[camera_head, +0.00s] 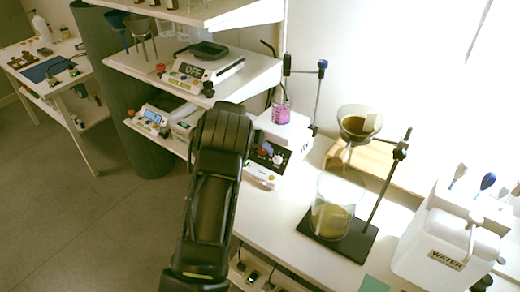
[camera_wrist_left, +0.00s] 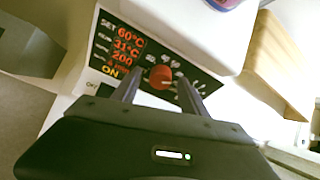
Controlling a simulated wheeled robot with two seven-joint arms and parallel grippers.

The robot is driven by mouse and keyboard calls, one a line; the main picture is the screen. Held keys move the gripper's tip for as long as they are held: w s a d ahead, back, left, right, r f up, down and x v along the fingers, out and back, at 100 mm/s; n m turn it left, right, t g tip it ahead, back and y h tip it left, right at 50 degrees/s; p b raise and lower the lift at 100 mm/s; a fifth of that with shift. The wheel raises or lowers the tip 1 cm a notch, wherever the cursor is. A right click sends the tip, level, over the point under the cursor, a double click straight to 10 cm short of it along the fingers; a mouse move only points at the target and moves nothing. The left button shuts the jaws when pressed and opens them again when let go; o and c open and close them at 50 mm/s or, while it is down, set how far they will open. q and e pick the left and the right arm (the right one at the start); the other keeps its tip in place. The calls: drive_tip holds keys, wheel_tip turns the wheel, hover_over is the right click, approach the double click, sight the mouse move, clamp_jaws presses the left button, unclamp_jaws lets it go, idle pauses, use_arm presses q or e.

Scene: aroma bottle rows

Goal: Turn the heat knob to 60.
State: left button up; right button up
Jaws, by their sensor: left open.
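The hotplate (camera_head: 293,133) stands on the bench under a flask of pink liquid (camera_head: 281,114). In the left wrist view its dark front panel (camera_wrist_left: 103,49) shows a lit display (camera_wrist_left: 127,45) that reads SET 60°C, then 31°C and 200, with ON lit below. A round red knob (camera_wrist_left: 161,77) sits right of the display, with white dial marks around it. My left gripper (camera_wrist_left: 160,84) is open, with one finger on each side of the red knob. I cannot tell whether the fingers touch it. In the head view my left arm hides part of the scene left of the hotplate.
Right of the hotplate stand a funnel (camera_head: 358,124) on a stand and a beaker (camera_head: 331,212) on a black base (camera_head: 345,240). A white WATER container (camera_head: 440,248) is at the far right. A shelf holds a device reading OFF (camera_head: 203,68).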

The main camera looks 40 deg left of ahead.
use_arm(q)
drive_tip(key=shift+r, duration=0.1)
drive_tip(key=v, duration=0.7)
drive_tip(key=shift+s+r, duration=0.2)
drive_tip(key=shift+s, duration=0.05)
